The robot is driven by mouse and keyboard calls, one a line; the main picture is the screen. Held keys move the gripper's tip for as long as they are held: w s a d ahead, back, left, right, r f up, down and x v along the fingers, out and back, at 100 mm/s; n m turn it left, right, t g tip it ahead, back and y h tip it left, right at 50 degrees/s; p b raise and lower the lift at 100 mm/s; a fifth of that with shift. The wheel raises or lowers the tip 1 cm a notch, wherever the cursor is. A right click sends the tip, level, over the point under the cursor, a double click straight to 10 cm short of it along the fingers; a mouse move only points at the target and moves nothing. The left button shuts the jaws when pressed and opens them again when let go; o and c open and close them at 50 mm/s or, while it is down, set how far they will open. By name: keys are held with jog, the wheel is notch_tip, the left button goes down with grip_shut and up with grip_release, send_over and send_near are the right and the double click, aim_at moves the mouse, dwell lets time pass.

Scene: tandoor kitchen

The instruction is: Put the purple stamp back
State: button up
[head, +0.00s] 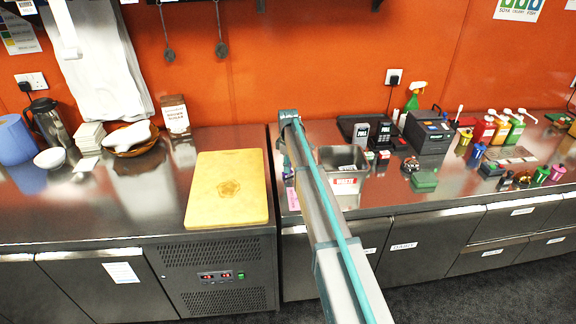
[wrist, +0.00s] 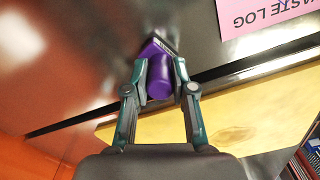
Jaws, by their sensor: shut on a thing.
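The purple stamp (wrist: 160,77) shows in the wrist view, between the two fingers of my gripper (wrist: 160,80). The gripper is shut on it, and a finger lies along each side. The stamp's wider base points away from the gripper, over the steel counter. I cannot tell whether the base touches the counter.
A pink waste log sheet (wrist: 262,14) lies near the stamp. The yellow board (head: 228,190) is on the left counter by a seam. A steel container (head: 343,160) stands right of my arm. Several small coloured stamp-like items and a black box (head: 428,132) stand further right.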

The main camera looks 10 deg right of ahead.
jog(key=shift+f, duration=0.1)
jog(key=o, duration=0.9)
notch_tip(320, 180, up, 12)
jog(key=b, duration=0.4)
